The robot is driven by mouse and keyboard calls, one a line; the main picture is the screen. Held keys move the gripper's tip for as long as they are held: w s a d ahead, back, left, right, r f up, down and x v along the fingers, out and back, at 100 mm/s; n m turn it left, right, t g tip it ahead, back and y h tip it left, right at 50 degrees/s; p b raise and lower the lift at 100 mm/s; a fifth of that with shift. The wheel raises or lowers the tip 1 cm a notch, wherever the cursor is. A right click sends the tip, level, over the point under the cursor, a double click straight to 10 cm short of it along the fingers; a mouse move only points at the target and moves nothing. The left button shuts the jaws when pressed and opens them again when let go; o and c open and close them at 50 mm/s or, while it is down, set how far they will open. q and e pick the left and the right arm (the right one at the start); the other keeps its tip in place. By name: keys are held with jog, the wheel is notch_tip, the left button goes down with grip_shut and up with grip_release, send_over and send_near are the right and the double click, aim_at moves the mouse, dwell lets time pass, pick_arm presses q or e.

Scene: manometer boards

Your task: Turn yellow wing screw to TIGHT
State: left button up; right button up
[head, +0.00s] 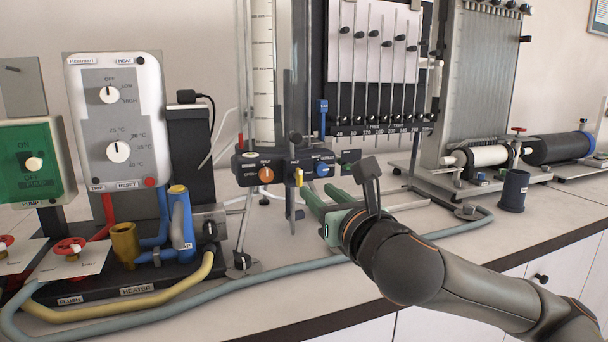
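The yellow wing screw (299,177) is a small upright yellow piece on the front of the dark valve block (247,168), between an orange knob (266,175) and a blue knob (322,170). Its markings are too small to read. My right gripper (319,189) comes in from the right with two green fingers spread apart and nothing visible between them. Its fingertips are just right of and slightly below the yellow screw in the picture; I cannot tell whether they touch anything. My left gripper is not in view.
A heater unit (118,120) with hoses stands left. Glass tubes and a manometer board (375,60) rise behind the block. A grey hose (300,270) runs along the bench front. A dark cup (513,190) and cylinders stand right. Bare bench (450,240) lies front right.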

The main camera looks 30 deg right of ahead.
aim_at(301, 178)
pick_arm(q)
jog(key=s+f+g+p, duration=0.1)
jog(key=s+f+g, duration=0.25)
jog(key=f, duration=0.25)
pick_arm(e)
jog(key=x, duration=0.7)
jog(key=shift+b, duration=0.35)
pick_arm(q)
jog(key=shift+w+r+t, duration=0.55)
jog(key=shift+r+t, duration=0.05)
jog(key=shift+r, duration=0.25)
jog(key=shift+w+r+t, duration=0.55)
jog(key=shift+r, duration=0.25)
pick_arm(e)
jog(key=shift+w, duration=0.4)
grip_shut()
